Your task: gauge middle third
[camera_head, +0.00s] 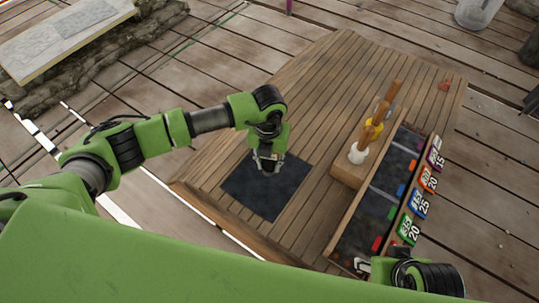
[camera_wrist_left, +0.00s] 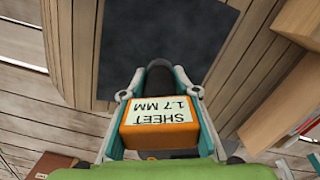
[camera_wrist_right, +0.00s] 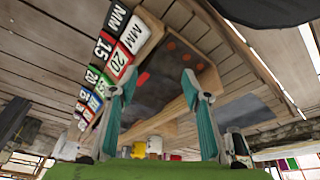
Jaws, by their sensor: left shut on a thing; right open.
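My left gripper (camera_head: 267,163) is over the dark square mat (camera_head: 285,192) on the wooden table. In the left wrist view it is shut on an orange block (camera_wrist_left: 160,136) labelled "SHEET 1.7 MM", with a dark rounded part (camera_wrist_left: 160,78) beyond it between the fingers. The mat also shows there (camera_wrist_left: 190,25). I cannot tell whether the held thing touches the mat. My right gripper (camera_wrist_right: 158,80) is open, its fingers apart and empty, near the close end of a long dark tray (camera_head: 348,240). A middle third is not identifiable.
Coloured number labels (camera_head: 420,203) line the tray's right side.

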